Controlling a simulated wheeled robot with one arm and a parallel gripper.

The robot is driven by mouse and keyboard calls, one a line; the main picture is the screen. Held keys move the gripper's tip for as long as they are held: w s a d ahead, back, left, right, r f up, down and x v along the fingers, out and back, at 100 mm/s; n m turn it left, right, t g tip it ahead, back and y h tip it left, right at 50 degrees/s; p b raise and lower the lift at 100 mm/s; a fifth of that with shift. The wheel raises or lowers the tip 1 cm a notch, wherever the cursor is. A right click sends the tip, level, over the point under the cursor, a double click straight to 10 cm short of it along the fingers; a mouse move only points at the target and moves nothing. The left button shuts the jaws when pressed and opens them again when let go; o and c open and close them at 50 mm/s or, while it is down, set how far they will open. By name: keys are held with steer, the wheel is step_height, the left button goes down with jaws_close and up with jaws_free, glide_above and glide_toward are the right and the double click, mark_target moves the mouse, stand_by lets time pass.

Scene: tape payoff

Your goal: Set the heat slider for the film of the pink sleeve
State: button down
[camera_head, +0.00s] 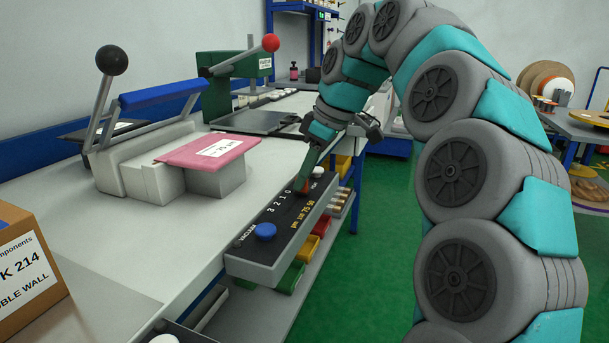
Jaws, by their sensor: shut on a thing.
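The pink sleeve (210,150) lies flat across the white sealer (135,172). Its white label seems to read 75 µm. A dark control panel (282,222) sits at the bench's front edge. Its yellow scale is marked in µm, with 75 and 50 legible; a white scale beside it reads 3 2 1 0 by the word VACUUM. My gripper (302,187) points down at the panel's far part, shut on a small reddish slider knob, mostly hidden by the fingers. I cannot tell exactly which mark the knob stands at.
A blue knob (265,231) stands at the panel's near end and a white knob (318,172) just beyond my gripper. The sealer has a black-balled lever (112,60). A green press with a red-balled lever (270,43) stands behind. A cardboard box (30,265) is at near left.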

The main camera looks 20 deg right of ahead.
mark_target(286, 205)
stand_by(0.4)
steer(key=shift+s+a+b, duration=0.3)
steer(key=shift+s+a, duration=0.45)
steer(key=shift+s, duration=0.3)
steer(key=shift+s+a+b, duration=0.25)
steer(key=shift+s+a, duration=0.5)
steer(key=shift+s, duration=0.25)
steer(key=c, duration=0.9)
jaws_free()
